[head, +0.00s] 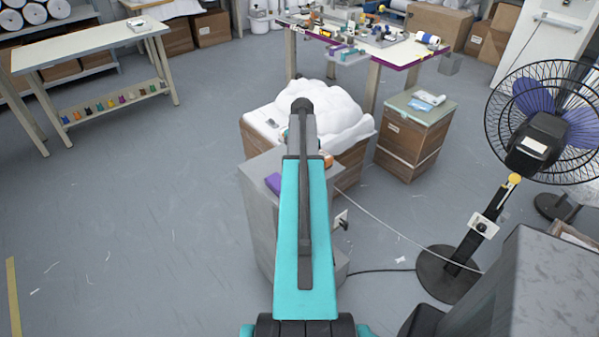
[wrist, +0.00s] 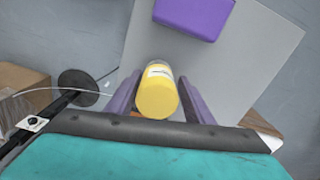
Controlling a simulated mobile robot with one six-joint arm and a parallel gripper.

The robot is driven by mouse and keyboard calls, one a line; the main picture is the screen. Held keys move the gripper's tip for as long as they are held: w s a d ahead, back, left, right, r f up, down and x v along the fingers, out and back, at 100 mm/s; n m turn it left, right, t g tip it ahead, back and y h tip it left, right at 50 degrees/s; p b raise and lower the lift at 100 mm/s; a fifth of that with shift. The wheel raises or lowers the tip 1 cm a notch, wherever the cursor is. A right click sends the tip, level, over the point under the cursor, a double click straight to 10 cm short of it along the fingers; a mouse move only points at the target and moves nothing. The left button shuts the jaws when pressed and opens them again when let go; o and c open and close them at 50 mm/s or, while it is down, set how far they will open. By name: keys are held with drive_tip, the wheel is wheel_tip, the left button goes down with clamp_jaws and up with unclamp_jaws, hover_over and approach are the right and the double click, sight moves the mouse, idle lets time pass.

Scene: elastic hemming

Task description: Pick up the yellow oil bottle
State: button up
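In the wrist view, the yellow oil bottle (wrist: 156,98) has a white label and points its rounded yellow end towards the camera. It sits between the two grey-purple fingers of my gripper (wrist: 160,76). The fingers are spread on either side of it, with narrow gaps near their tips; whether either one touches it lower down is unclear. Behind the bottle is the grey top of a cabinet (wrist: 228,75). In the head view my arm covers the gripper and the bottle, and the grey cabinet (head: 262,215) stands beneath the arm.
A purple box (wrist: 192,15) lies on the cabinet top beyond the bottle. A box heaped with white material (head: 335,108) stands behind the cabinet. A pedestal fan (head: 540,135) stands to the right, with a cable across the floor. The floor on the left is open.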

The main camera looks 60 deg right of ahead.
drive_tip(key=c, duration=0.7)
drive_tip(key=shift+c, duration=0.2)
drive_tip(key=shift+r, duration=0.15)
drive_tip(key=shift+r+b, duration=0.95)
drive_tip(key=shift+r, duration=0.7)
drive_tip(key=s+a+r+b, duration=0.1)
drive_tip(key=s+a+b, duration=0.3)
drive_tip(key=s+a, duration=0.5)
drive_tip(key=a, duration=0.3)
drive_tip(key=shift+s+a+r, duration=0.25)
drive_tip(key=shift+s+a, duration=0.1)
drive_tip(key=shift+a, duration=0.05)
